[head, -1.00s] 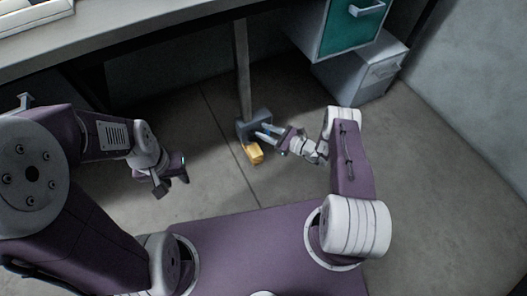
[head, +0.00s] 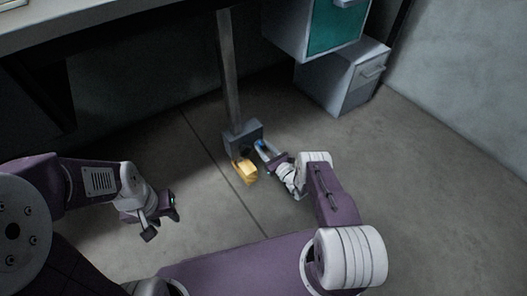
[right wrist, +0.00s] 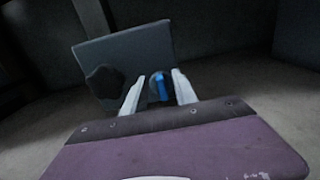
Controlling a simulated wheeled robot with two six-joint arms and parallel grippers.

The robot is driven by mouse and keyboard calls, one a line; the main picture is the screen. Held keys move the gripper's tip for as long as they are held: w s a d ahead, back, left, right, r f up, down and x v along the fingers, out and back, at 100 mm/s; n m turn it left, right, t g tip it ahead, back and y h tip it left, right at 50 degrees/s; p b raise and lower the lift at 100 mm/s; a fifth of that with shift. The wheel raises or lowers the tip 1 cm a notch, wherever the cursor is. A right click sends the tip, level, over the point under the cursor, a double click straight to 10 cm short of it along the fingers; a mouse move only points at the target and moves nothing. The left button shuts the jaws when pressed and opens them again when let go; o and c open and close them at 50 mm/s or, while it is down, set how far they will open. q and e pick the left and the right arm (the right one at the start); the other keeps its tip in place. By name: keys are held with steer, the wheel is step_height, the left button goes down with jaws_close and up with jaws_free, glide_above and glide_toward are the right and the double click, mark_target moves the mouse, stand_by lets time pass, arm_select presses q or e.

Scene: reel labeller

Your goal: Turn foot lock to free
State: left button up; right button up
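In the right wrist view the box (right wrist: 135,58) shows a black lobed knob (right wrist: 104,83) on the left and a blue lever (right wrist: 162,86) standing about upright on a dark round base. My right gripper (head: 262,151) is at the box front. Its two fingers (right wrist: 158,98) stand apart, one on either side of the blue lever; contact cannot be told. My left gripper (head: 161,219) is open and empty above the floor at left.
The grey desk leg (head: 229,75) rises from the box to the desk top (head: 95,25). A drawer unit with a green front (head: 336,30) and a grey cabinet (head: 342,78) stand behind at right. The floor around the box is clear.

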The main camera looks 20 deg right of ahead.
steer(key=shift+w+a, duration=0.1)
steer(key=shift+w, duration=0.1)
jaws_close()
steer(key=shift+n, duration=0.3)
steer(key=n, duration=0.1)
steer(key=n+p, duration=0.1)
steer(key=shift+s+a+n, duration=0.15)
steer(key=shift+a+n, duration=0.1)
steer(key=shift+n, duration=0.15)
steer(key=n, duration=0.3)
steer(key=shift+s+a+f+n+p, duration=0.1)
steer(key=shift+a+n+p, duration=0.15)
steer(key=shift+n+p, duration=0.15)
steer(key=n, duration=0.3)
steer(key=f+n, duration=0.1)
steer(key=n, duration=0.6)
steer(key=shift+s+a+f+n+p, duration=0.1)
steer(key=shift+a+f+n+p, duration=0.2)
steer(key=shift+a+p, duration=0.05)
